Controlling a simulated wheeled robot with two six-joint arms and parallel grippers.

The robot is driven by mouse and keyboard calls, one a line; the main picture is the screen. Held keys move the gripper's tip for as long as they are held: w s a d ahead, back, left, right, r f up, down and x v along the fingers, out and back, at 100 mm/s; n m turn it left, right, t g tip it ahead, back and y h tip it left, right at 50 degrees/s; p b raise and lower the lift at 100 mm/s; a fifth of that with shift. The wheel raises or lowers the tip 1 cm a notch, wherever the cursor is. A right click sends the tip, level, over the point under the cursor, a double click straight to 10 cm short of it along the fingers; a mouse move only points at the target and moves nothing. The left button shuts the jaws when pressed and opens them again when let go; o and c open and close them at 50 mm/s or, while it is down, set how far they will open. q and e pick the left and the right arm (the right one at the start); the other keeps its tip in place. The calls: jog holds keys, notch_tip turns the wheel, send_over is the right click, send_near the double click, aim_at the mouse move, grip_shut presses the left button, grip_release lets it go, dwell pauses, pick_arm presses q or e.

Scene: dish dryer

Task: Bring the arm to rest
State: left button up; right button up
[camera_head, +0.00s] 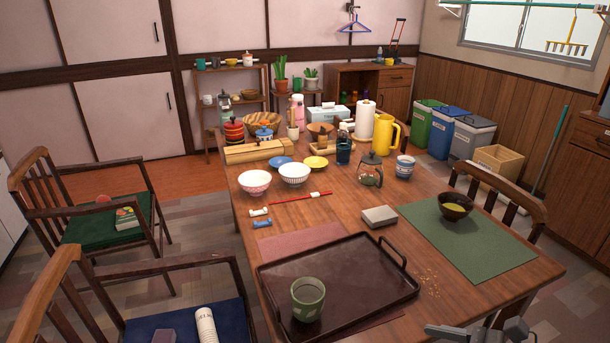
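Part of my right arm's gripper (478,331) shows at the bottom edge, right of centre, in front of the table's near right edge. It is cut off by the picture's edge, so I cannot tell whether it is open or shut. I see nothing clearly held in it. My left gripper is not in view. The wooden table (345,197) fills the middle. A dark tray (365,282) lies at its near side, with a green cup (307,300) standing upright on the tray's near left part.
A dark bowl (455,206) stands on a green mat (480,250). Crumbs (430,282) lie right of the tray, with a grey box (379,216) beyond it. A glass teapot (371,170), yellow jug (383,135) and white bowls (294,174) stand farther back. Chairs (92,214) flank the table.

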jog(key=s+d+f+n+g+h, duration=0.2)
jog(key=s+d+f+n+h, duration=0.2)
jog(key=s+f+n+h, duration=0.55)
jog(key=s+d+f+n+g+h, duration=0.25)
jog(key=s+d+f+n, duration=0.35)
jog(key=n, duration=0.8)
notch_tip(320, 180, down, 20)
jog(key=s+g, duration=0.1)
jog(key=s, duration=0.1)
jog(key=s+f+g, duration=0.1)
jog(key=s+f, duration=1)
jog(key=f, duration=0.4)
pick_arm(q)
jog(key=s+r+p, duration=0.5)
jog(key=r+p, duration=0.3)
jog(key=p, duration=0.4)
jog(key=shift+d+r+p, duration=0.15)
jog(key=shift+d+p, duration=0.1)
jog(key=shift+p, duration=0.05)
pick_arm(e)
jog(key=s+r, duration=0.3)
jog(key=r, duration=0.5)
jog(key=shift+s+a+n, duration=0.35)
jog(key=shift+s+a, duration=0.05)
